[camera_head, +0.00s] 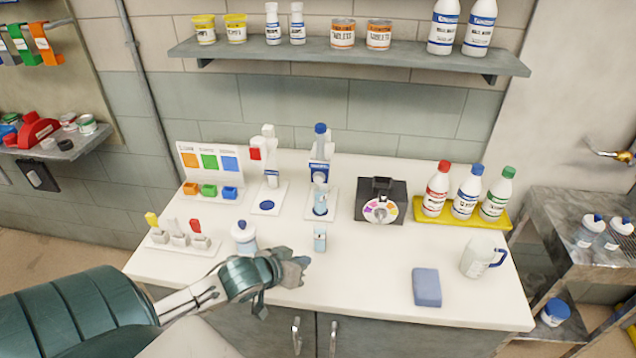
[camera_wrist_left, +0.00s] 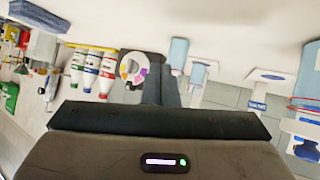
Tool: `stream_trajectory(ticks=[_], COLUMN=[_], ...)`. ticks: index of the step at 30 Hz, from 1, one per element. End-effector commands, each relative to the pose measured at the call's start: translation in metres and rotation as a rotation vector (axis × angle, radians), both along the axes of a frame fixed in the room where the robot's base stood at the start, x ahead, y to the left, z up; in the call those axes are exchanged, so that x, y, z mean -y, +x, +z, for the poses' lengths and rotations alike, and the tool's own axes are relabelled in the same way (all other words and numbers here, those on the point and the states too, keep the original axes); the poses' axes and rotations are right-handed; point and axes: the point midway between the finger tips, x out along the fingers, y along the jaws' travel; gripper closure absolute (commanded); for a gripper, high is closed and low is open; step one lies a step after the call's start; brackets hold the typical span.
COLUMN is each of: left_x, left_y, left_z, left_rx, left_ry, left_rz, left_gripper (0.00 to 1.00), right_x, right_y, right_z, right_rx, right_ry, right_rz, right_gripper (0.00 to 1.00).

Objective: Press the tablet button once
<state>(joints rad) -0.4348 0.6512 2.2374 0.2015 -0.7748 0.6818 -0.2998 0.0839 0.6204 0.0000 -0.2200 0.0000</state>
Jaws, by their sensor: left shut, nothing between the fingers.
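My left gripper (camera_head: 292,270) is shut and empty above the front part of the white counter (camera_head: 370,290). Its fingers (camera_wrist_left: 160,85) point up the picture in the left wrist view. Two dispensers stand behind it: one with a red part (camera_head: 255,154) over a base with a blue disc, and one with a blue top and a blue-labelled front (camera_head: 319,172) over a pale blue container (camera_head: 320,200). I cannot tell which part is the tablet button. My right gripper is not in view.
A black device with a coloured dial (camera_head: 380,210) and a yellow tray (camera_head: 458,222) of bottles stand right. A blue-lidded jar (camera_head: 243,235) stands close behind my left wrist. A shelf (camera_head: 345,57) hangs above.

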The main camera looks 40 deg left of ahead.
Motion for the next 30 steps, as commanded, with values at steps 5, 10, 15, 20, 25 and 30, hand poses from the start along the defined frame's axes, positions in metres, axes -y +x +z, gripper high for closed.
stream_trajectory(ticks=[5, 10, 15, 20, 25, 30], left_x=[-0.024, -0.036, -0.040, -0.040, -0.040, -0.043], left_y=[0.041, 0.062, 0.070, 0.070, 0.070, 0.075], left_z=[0.037, 0.064, 0.076, 0.077, 0.077, 0.074], left_rx=[0.146, 0.224, 0.252, 0.256, 0.255, 0.257], left_ry=[-0.132, -0.234, -0.280, -0.285, -0.285, -0.283], left_rz=[-0.025, -0.051, -0.062, -0.064, -0.063, -0.064], left_gripper=[1.00, 1.00, 1.00, 1.00, 1.00, 1.00], right_x=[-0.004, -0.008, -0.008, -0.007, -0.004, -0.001], right_y=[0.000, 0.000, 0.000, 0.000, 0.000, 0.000], right_z=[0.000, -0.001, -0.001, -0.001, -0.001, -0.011], right_rx=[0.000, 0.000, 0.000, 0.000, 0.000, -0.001], right_ry=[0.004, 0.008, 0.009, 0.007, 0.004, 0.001], right_rz=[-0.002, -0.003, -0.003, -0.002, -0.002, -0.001], right_gripper=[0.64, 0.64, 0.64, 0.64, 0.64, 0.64])
